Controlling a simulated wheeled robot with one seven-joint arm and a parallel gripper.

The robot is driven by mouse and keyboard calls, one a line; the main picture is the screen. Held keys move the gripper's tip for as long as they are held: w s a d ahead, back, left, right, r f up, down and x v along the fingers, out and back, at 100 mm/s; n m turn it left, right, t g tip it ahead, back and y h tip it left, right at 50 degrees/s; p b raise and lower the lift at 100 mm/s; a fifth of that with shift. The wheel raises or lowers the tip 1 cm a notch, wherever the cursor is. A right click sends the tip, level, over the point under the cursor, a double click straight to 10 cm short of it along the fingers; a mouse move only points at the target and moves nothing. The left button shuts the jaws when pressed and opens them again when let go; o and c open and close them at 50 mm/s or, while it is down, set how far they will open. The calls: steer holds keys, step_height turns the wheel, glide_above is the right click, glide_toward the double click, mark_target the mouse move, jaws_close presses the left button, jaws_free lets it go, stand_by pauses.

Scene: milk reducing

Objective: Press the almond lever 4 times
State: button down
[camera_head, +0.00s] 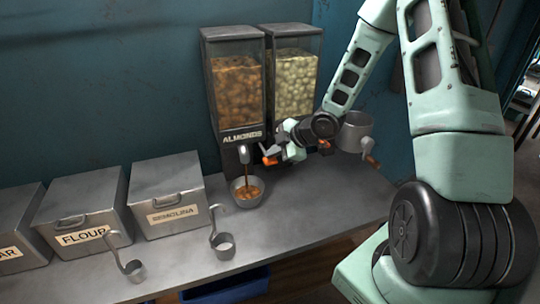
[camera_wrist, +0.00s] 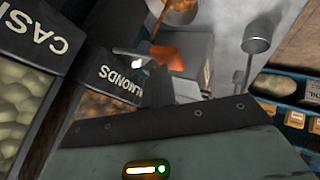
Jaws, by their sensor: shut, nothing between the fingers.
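The almond dispenser (camera_head: 237,88) is a clear-fronted box of brown nuts labelled ALMONDS, against the back wall. Its pale metal lever (camera_head: 243,154) hangs below the label and shows beside the label in the wrist view (camera_wrist: 137,63). A metal bowl (camera_head: 236,194) with brown almonds stands beneath it. A brown streak runs from the lever down to the bowl, like falling almonds. My gripper (camera_head: 268,156) is shut and empty, with orange tips, just right of the lever. The wrist view shows the orange tip (camera_wrist: 168,57) close to the lever; contact cannot be told.
The cashew dispenser (camera_head: 292,82) stands right of the almonds, behind my arm. A metal pot (camera_head: 355,131) is further right. Metal boxes labelled FLOUR (camera_head: 82,215) and SEMOLINA (camera_head: 170,200) stand left. Two measuring ladles (camera_head: 224,245) (camera_head: 134,270) lie near the counter's front edge.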

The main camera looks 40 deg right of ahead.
stand_by(0.6)
steer(key=shift+r+p, duration=1.5)
steer(key=shift+r, duration=0.05)
step_height(320, 180, up, 5)
steer(key=p, duration=0.4)
steer(key=shift+p, duration=0.4)
